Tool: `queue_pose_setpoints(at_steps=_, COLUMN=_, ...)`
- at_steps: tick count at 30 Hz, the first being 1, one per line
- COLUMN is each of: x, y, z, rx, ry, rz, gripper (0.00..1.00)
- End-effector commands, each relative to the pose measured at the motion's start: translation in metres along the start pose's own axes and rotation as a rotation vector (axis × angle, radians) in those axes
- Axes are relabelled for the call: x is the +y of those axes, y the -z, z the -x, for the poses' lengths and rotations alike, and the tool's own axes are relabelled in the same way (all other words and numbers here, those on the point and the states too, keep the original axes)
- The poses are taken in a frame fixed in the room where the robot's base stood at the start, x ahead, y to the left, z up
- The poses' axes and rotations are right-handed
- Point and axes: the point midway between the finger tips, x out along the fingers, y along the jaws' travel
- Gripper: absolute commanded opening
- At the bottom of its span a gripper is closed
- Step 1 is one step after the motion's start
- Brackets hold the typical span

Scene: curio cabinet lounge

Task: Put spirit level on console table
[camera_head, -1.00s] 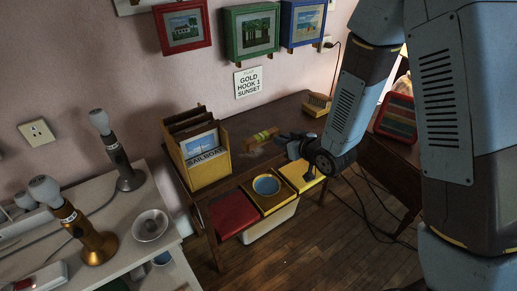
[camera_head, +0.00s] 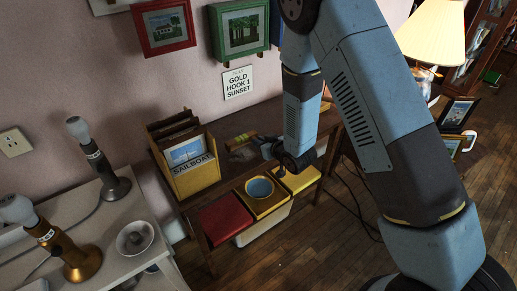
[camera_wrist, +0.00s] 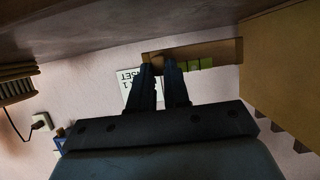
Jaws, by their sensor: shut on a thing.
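The spirit level (camera_head: 241,140), a short yellowish wooden bar with green parts, is in the fingers of my gripper (camera_head: 254,142) at the dark wooden table. In the wrist view the level (camera_wrist: 221,52) runs crosswise at the tips of the dark gripper fingers (camera_wrist: 167,66), which are shut on it. Whether its underside touches the table top cannot be told. The dark table (camera_head: 262,116) against the pink wall looks like the console table. My arm covers the right part of that table.
A yellow file box (camera_head: 195,178) stands on the table, left of my gripper. A red tray (camera_head: 226,217), a blue bowl (camera_head: 260,187) and a yellow tray (camera_head: 298,180) line the front. A white table (camera_head: 115,218) with lamps is at left. Framed pictures hang above.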

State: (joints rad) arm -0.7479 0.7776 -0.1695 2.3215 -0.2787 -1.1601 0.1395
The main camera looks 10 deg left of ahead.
Motion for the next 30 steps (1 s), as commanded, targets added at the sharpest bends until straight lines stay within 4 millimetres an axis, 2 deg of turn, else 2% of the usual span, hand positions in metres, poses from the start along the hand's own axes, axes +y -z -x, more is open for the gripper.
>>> queue_pose_setpoints(at_steps=11, x=-0.009, y=-0.029, z=-0.017, rx=-0.001, ry=0.012, rz=0.005, gripper=0.0)
queue_pose_setpoints(at_steps=22, x=-0.01, y=-0.032, z=-0.019, rx=0.0, ry=0.013, rz=0.005, gripper=0.0)
queue_pose_setpoints(at_steps=23, x=-0.01, y=-0.033, z=-0.019, rx=0.0, ry=0.013, rz=0.005, gripper=0.17)
queue_pose_setpoints(at_steps=30, x=-0.01, y=-0.032, z=-0.019, rx=0.0, ry=0.013, rz=0.005, gripper=0.4)
